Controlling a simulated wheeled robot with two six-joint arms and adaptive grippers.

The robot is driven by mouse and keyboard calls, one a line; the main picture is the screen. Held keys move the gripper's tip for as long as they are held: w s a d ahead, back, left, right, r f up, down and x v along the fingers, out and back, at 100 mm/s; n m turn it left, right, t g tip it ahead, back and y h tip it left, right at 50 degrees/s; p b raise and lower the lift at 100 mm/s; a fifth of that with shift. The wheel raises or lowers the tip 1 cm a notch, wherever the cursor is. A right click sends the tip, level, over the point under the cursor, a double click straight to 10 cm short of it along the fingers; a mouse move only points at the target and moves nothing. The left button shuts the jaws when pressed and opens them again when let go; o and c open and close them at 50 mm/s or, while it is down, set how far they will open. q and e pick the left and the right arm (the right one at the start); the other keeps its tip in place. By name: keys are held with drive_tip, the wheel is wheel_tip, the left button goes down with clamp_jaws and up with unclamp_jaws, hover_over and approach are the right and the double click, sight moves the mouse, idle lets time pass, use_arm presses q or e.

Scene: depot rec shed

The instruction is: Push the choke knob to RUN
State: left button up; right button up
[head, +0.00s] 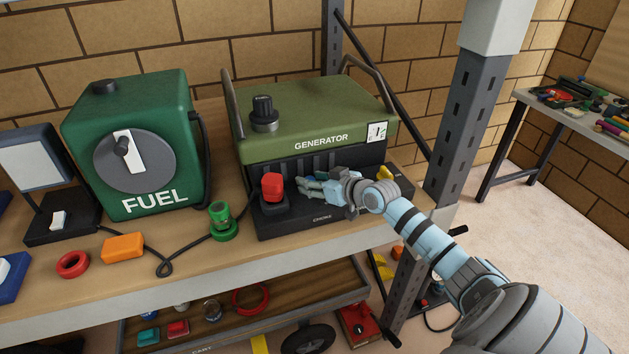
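The green generator (322,112) stands on the bench shelf against the brick wall, with a black lower panel. A small label that seems to read CHOKE is on the panel's front edge (322,218). My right gripper (308,186) reaches in from the right, just above that label and in front of the black vents. It covers this part of the panel, so I cannot make out the choke knob or any RUN mark, nor whether the fingers touch anything. Whether the fingers are open or shut is unclear. My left gripper is not in view.
A red block-shaped control (271,187) on a black base stands just left of my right gripper. A green FUEL tank (134,147), an orange block (123,247) and a red ring (72,264) are further left. A grey shelf post (462,125) rises on the right.

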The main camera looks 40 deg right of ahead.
drive_tip(key=shift+s+d+r, duration=0.1)
drive_tip(key=shift+s+d, duration=0.05)
drive_tip(key=shift+s, duration=0.1)
drive_tip(key=v, duration=0.6)
drive_tip(key=shift+s+d, duration=0.1)
drive_tip(key=shift+s, duration=0.05)
drive_tip(key=shift+s+r, duration=0.2)
drive_tip(key=shift+s, duration=0.15)
drive_tip(key=shift+w, duration=0.1)
